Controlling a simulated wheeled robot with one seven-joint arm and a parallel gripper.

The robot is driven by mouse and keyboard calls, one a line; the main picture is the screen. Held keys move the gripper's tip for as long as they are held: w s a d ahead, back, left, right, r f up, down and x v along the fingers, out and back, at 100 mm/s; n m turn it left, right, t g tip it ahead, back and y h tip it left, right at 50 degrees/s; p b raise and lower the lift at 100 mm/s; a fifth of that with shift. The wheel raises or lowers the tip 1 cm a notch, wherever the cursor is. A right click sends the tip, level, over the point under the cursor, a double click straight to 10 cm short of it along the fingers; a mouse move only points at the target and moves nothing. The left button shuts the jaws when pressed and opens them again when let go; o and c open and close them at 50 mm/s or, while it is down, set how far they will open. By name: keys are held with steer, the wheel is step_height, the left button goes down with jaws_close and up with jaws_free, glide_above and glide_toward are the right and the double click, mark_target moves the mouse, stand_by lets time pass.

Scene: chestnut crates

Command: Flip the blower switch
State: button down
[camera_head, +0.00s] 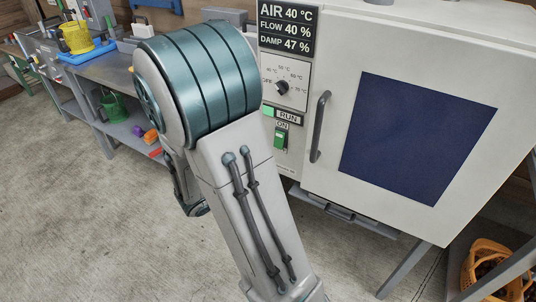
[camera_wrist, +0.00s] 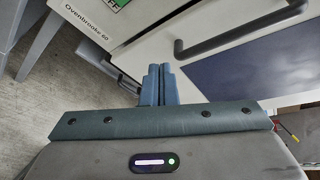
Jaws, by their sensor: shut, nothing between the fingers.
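The blower switch (camera_head: 281,140) is a small green switch on the front panel of the white drying cabinet (camera_head: 330,60), with the word ON above it. A green lamp (camera_head: 268,111) beside the word RUN looks lit just above. My gripper (camera_wrist: 160,72) is shut and empty, pointing at the cabinet's lower front. In the head view my arm hides the gripper.
A dark door handle (camera_head: 320,127) stands out right of the switch; it also crosses the wrist view (camera_wrist: 212,43). A dial (camera_head: 282,87) and a display (camera_head: 287,28) sit above. An orange basket (camera_head: 490,272) is at lower right. The floor at left is clear.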

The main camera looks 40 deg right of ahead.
mark_target(278, 145)
steer(key=w+a+f+n+t+b, duration=0.1)
steer(key=w+f+n+t, duration=0.3)
steer(key=n, duration=0.4)
steer(key=shift+w+f+n+h, duration=0.2)
steer(key=shift+w+n+h, duration=0.15)
steer(key=shift+w, duration=0.2)
steer(key=b+x, duration=0.2)
steer(key=x, duration=1.2)
